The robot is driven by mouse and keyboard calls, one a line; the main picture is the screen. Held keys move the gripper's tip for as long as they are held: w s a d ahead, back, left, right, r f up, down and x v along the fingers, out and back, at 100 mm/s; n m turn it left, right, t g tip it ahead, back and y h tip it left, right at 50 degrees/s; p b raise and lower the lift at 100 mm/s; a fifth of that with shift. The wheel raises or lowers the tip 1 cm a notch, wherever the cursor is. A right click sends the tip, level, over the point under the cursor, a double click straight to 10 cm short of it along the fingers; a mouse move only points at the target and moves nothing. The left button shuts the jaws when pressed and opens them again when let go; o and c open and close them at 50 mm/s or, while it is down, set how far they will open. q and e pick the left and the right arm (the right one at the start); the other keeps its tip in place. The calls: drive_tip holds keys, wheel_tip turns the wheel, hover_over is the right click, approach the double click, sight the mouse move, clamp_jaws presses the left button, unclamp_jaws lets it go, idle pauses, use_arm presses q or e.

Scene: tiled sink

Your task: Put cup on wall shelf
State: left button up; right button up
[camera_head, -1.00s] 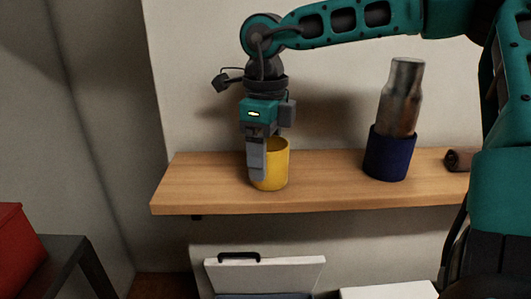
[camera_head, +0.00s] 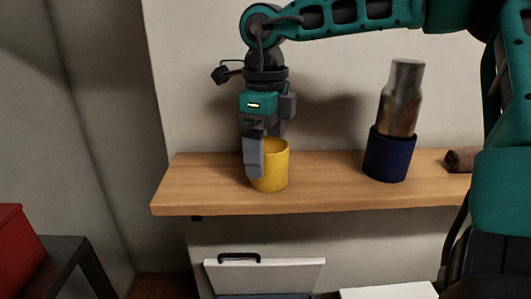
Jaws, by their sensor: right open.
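A yellow cup (camera_head: 274,168) stands upright on the wooden wall shelf (camera_head: 325,188), left of the shelf's middle. My right gripper (camera_head: 262,158) points down at the cup's left side, with one grey finger in front of the cup's left edge. The other finger is partly hidden behind the near finger and the cup rim. The jaws are open, with the cup's left wall close to them; I cannot tell whether a finger touches it. My left gripper does not show.
A dark blue cup (camera_head: 387,155) with a metal bottle (camera_head: 402,97) in it stands right of the yellow cup. A white case (camera_head: 265,274) stands below the shelf. A red box (camera_head: 20,245) is at lower left.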

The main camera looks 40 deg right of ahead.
wheel_tip(320, 180, up, 11)
drive_tip(key=shift+p, duration=0.3)
drive_tip(key=shift+s+f, duration=0.1)
drive_tip(key=shift+f, duration=0.1)
idle(0.3)
